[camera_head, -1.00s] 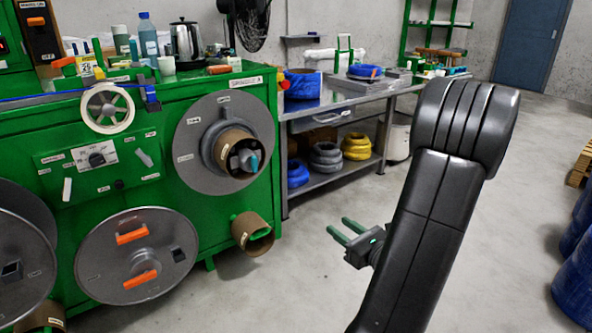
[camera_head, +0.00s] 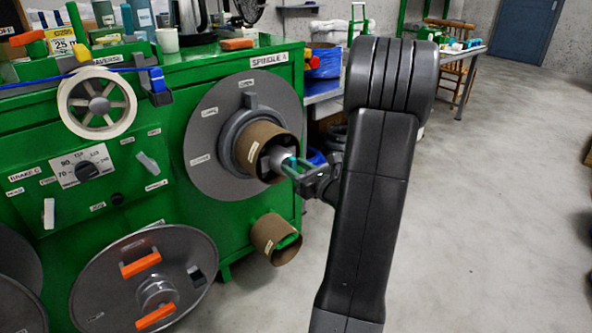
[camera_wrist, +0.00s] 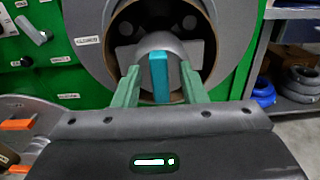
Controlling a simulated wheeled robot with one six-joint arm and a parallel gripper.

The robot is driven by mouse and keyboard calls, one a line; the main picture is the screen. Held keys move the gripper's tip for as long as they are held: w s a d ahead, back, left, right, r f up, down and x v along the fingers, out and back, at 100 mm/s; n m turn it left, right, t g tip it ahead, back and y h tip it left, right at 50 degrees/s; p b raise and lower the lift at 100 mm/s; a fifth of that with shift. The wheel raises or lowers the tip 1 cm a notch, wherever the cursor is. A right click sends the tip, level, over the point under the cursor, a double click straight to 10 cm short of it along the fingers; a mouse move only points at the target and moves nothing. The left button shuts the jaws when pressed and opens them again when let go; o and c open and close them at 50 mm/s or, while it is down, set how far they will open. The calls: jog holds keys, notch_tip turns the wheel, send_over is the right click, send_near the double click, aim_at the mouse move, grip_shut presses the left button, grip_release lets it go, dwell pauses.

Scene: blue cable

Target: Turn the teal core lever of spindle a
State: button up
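Spindle A (camera_head: 232,140) is a grey disc on the green machine, with a brown cardboard core around its hub. The teal core lever (camera_wrist: 160,78) stands upright at the middle of the core in the wrist view. In the head view the lever (camera_head: 292,161) is partly hidden by my fingers. My gripper (camera_head: 296,170) is at the core's mouth. In the wrist view, its green fingers are open, one on each side of the lever, with a visible gap at the left. Contact at the right is hard to tell.
An empty brown tube (camera_head: 272,238) sticks out below the spindle. A grey disc with orange handles (camera_head: 140,262) stands lower left. A workbench (camera_head: 322,88) with shelves is behind my arm. The floor at right is clear.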

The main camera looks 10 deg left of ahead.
jog(key=shift+a, duration=0.1)
grip_shut()
